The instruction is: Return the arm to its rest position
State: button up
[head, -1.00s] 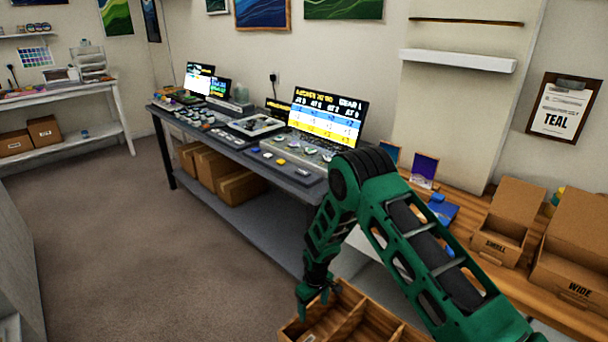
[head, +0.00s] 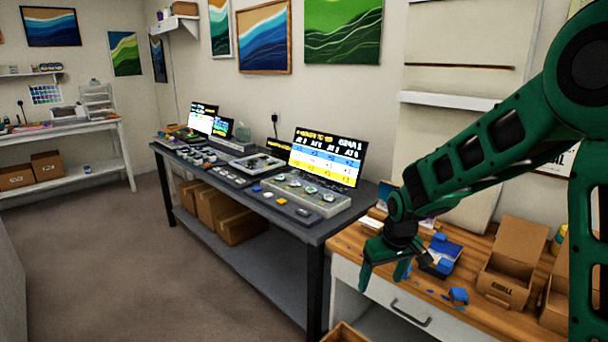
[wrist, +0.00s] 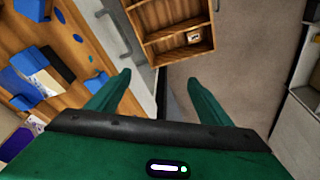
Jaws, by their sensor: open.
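My green arm comes in from the right of the head view. My gripper (head: 385,272) hangs in front of the left end of the wooden bench, its fingers pointing down. In the wrist view my gripper (wrist: 158,95) has its two green fingers spread wide. Nothing is between them. Below and beyond the fingers the wrist view shows the white drawer front, the floor and a compartmented wooden box.
The wooden bench (head: 352,239) bears blue pieces (head: 459,296) and a cardboard box labelled SMALL (head: 505,290). A dark table (head: 300,222) with screens stands to its left. The wooden box (wrist: 174,52) is low beside the bench. Open carpet (head: 130,260) lies at left.

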jog(key=s+d+r+m+t, duration=0.1)
jog(key=s+d+r+m, duration=0.1)
jog(key=s+d+r, duration=0.55)
jog(key=s+d+r+m+t, duration=0.15)
jog(key=s+r, duration=0.25)
jog(key=s, duration=0.7)
jog(key=s+d+f+m+g, duration=0.2)
jog(key=s+d+m+g, duration=0.3)
jog(key=s+d, duration=0.6)
jog(key=s+m, duration=0.1)
jog(key=s, duration=0.3)
jog(key=shift+s+d, duration=0.35)
jog(key=shift+s, duration=0.05)
jog(key=shift+w+f+g+h, duration=0.25)
jog(key=shift+w+h, duration=0.05)
jog(key=shift+w, duration=0.35)
